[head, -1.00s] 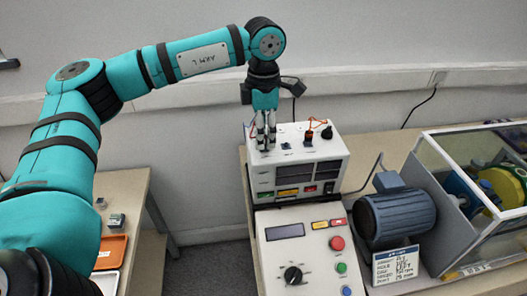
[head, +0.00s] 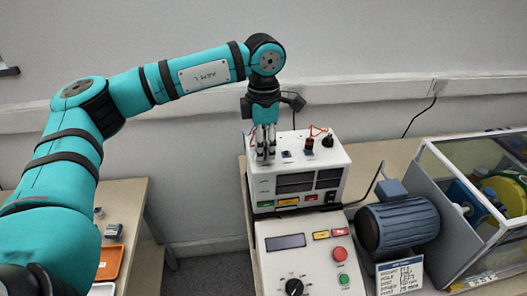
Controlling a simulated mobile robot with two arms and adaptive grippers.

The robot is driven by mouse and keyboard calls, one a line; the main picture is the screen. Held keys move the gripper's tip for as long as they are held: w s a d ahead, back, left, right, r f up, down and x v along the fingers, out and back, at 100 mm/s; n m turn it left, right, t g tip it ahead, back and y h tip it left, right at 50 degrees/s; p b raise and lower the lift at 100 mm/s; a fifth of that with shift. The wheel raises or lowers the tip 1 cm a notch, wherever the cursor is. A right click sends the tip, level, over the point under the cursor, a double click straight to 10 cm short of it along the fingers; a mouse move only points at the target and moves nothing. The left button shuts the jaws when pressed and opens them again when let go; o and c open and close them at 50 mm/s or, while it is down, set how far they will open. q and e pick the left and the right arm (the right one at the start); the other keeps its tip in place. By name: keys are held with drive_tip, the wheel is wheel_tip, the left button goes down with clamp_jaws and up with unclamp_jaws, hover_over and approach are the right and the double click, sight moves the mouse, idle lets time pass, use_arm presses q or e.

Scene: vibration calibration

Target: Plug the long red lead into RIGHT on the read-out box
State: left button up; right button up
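The read-out box (head: 297,173) is a white case with dark displays and coloured labels on its front, standing on the bench behind the control panel. Two dark plugs stand upright on its top: one (head: 309,143) towards the middle and one (head: 327,139) at the right, with an orange-red lead (head: 317,130) by them. A small dark blue piece (head: 287,154) is on the top nearer the gripper. My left gripper (head: 265,155) points down at the top's left end, fingers close together. A bit of red lead shows beside it. What is between the fingers is too small to tell. My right gripper is out of view.
A control panel (head: 290,262) with a knob and buttons stands in front of the box. A blue motor (head: 400,222) and a clear-sided enclosure (head: 470,170) fill the right. A side table at left holds an orange tray (head: 112,262). A floor gap separates the tables.

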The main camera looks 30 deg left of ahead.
use_arm(q)
clamp_jaws()
drive_tip(key=shift+n+b, duration=0.3)
drive_tip(key=shift+n, duration=1.7)
drive_tip(key=n, duration=0.2)
drive_tip(key=shift+n+b, duration=0.3)
drive_tip(key=shift+n, duration=0.7)
drive_tip(key=n, duration=0.4)
